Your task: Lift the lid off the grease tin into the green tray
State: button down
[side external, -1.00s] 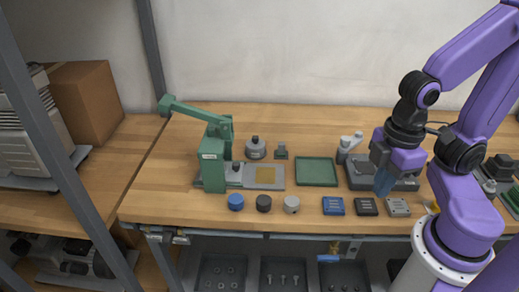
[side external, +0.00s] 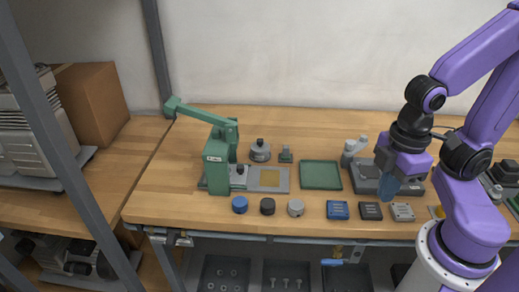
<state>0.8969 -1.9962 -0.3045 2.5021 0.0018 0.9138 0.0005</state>
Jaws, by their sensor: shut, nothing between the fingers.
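The green tray (side external: 320,175) lies flat and empty near the middle of the bench. A round grey container with a dark knob on top (side external: 260,151) stands to its left, behind the green press; it may be the grease tin, but I cannot tell for sure. My gripper (side external: 387,190) is shut and empty, pointing down with blue fingers. It is to the right of the green tray, in front of a dark grey unit (side external: 414,188) that it partly hides.
A green lever press (side external: 217,160) with a grey base plate stands at left. Blue (side external: 240,205), black (side external: 267,206) and grey (side external: 296,208) round pieces line the front. Blue (side external: 338,210), black (side external: 369,209) and grey (side external: 402,212) blocks sit right of them.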

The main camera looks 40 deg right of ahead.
jog(key=c, duration=0.9)
grip_release()
jog(key=w+a+r+m+t, duration=0.15)
jog(key=w+a+m, duration=0.3)
jog(key=w, duration=0.65)
jog(key=m+t+h, duration=0.2)
jog(key=m+h, duration=0.2)
jog(key=m, duration=1.3)
send_over(260, 140)
jog(key=s+a, duration=0.5)
jog(key=shift+g, duration=0.25)
jog(key=x, duration=1.6)
jog(key=shift+w+a, duration=0.1)
jog(key=shift+w, duration=0.1)
